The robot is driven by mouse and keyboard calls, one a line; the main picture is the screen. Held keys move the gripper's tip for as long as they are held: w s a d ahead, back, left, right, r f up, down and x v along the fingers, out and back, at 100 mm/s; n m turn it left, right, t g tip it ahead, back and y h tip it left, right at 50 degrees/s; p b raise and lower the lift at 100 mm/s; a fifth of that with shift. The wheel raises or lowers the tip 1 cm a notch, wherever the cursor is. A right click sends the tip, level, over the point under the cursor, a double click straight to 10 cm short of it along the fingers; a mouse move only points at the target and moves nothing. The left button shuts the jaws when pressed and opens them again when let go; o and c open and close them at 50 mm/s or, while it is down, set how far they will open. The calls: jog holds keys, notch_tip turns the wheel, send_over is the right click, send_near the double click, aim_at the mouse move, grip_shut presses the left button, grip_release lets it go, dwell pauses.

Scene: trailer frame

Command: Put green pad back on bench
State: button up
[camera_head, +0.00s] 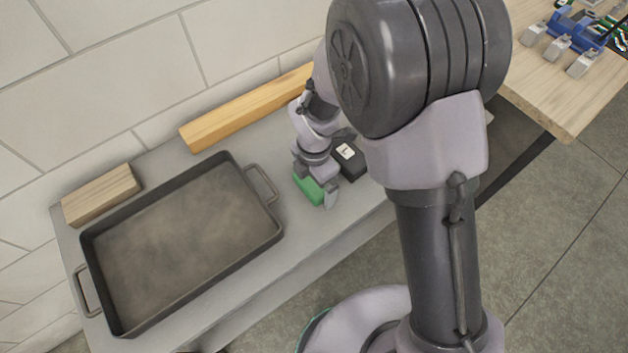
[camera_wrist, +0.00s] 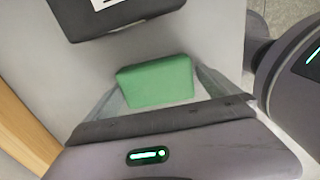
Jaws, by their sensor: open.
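The green pad (camera_head: 309,188) is a small green block on the grey bench (camera_head: 300,242), to the right of the dark tray. It also shows in the wrist view (camera_wrist: 156,81), lying between the two fingers. My gripper (camera_head: 316,188) is open and pointed down over the pad, with a finger on either side of it. The wrist view shows my gripper (camera_wrist: 155,88) with small gaps beside the pad. I cannot tell whether a finger touches it. Part of the pad is hidden behind the fingers in the head view.
A black box with a white label (camera_head: 352,163) stands just right of the pad. A dark metal tray (camera_head: 255,248) with handles fills the bench's left part. A wooden block (camera_head: 102,194) and a long wooden beam (camera_head: 245,106) lie along the wall. A wooden table (camera_head: 545,95) with parts is at right.

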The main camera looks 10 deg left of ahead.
jog(key=d+r+m+t+y+p, duration=0.1)
jog(key=d+r+m+p, duration=0.25)
jog(key=r, duration=0.75)
jog(key=d+r+m+p, duration=0.25)
jog(key=r+m, duration=0.25)
jog(key=r, duration=0.6)
jog(key=s+d+r+m+t+b, duration=0.1)
jog(key=s+d+r+m, duration=0.4)
jog(key=m, duration=0.7)
jog(key=s+d+r+m+t+y+b, duration=0.1)
jog(key=s+d+r+m+t, duration=0.2)
jog(key=m, duration=0.9)
jog(key=shift+s+d+r+t, duration=0.4)
jog(key=shift+s+d+r, duration=0.55)
jog(key=shift+s+d, duration=1.55)
